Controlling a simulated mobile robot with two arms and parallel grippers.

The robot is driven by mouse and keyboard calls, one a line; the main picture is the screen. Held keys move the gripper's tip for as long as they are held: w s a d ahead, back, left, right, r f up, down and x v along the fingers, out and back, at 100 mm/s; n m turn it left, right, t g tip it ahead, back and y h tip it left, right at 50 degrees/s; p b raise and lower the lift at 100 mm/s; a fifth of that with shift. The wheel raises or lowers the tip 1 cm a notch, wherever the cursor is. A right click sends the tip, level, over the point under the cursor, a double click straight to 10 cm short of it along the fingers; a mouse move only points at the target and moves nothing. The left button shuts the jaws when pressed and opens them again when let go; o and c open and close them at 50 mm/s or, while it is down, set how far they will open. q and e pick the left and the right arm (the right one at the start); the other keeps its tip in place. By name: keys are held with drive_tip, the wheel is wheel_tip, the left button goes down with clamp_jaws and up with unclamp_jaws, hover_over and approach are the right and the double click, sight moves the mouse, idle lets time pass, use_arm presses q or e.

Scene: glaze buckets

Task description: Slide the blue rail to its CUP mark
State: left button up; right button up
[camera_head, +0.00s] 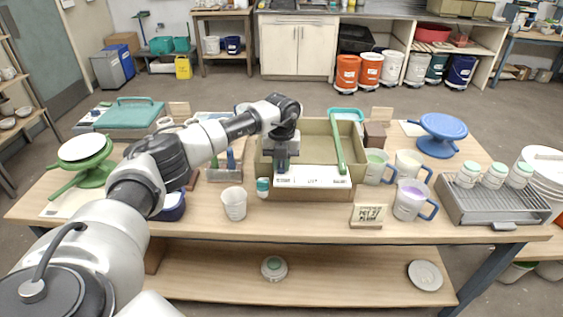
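A shallow tan box (345,188) stands in the middle of the table. A white strip with dark marks (318,176) lies across its near side; the marks are too small to read. A green rail (338,148) runs front to back over the right part of the box. My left gripper (282,168) points down over the left part of the box, at the left end of the white strip. I cannot make out the blue rail; my gripper and wrist may hide it. Whether the fingers are open or shut is unclear. My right gripper is out of view.
Right of the box are a green-filled mug (376,168), a purple-filled mug (408,200) and a small sign (368,215). A white cup (234,204) stands in front to the left. A blue turntable (441,130) and grey rack (490,207) are farther right.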

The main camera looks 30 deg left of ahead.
sight(303, 171)
use_arm(q)
clamp_jaws()
drive_tip(key=w+d, duration=0.1)
drive_tip(key=w+d+b, duration=0.1)
drive_tip(key=d, duration=0.1)
drive_tip(key=w+d, duration=0.1)
drive_tip(key=shift+d, duration=0.4)
drive_tip(key=shift+w+d, duration=0.2)
drive_tip(key=shift+d, duration=0.1)
drive_tip(key=shift+s+a, duration=0.1)
drive_tip(key=o, duration=0.5)
unclamp_jaws()
drive_tip(key=shift+o, duration=0.2)
drive_tip(key=shift+r, duration=0.1)
